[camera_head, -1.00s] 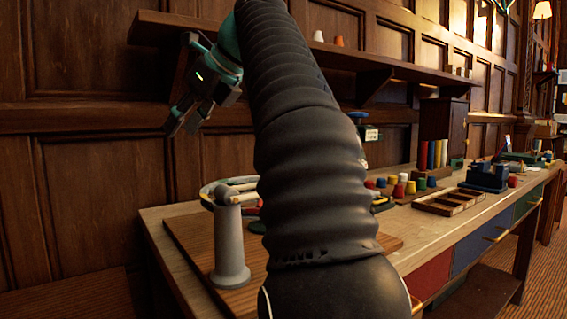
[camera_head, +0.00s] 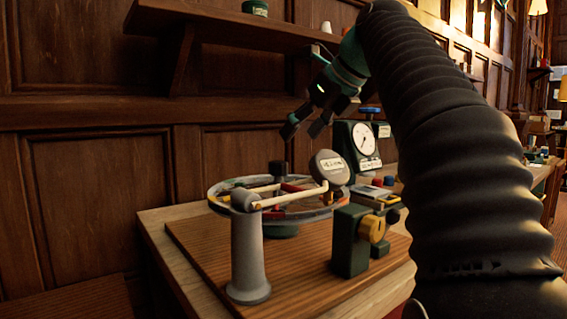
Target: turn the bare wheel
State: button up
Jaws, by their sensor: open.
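A horizontal wheel (camera_head: 217,206) with a grey rim and cream and red bars across it sits on the wooden board, behind a grey post (camera_head: 249,262). A round grey disc (camera_head: 329,169) with a pale label stands at its right side. I cannot tell from the picture which wheel is meant by bare. My gripper (camera_head: 304,128), dark with teal parts, is open and empty. It appears above and behind the wheel in the picture, apart from it. My arm hides the right part of the table.
A green block with a yellow knob (camera_head: 373,229) stands right of the wheel. A dark dial gauge (camera_head: 363,138) stands behind. A wooden shelf (camera_head: 220,28) bearing a green cup (camera_head: 255,8) runs along the panelled wall above.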

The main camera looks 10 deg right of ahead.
aim_at(279, 161)
jog(key=b+x, duration=0.1)
jog(key=x, duration=0.9)
jog(key=shift+w+d+f+b, duration=0.1)
jog(key=shift+w+f+b, duration=0.1)
jog(key=shift+b, duration=0.1)
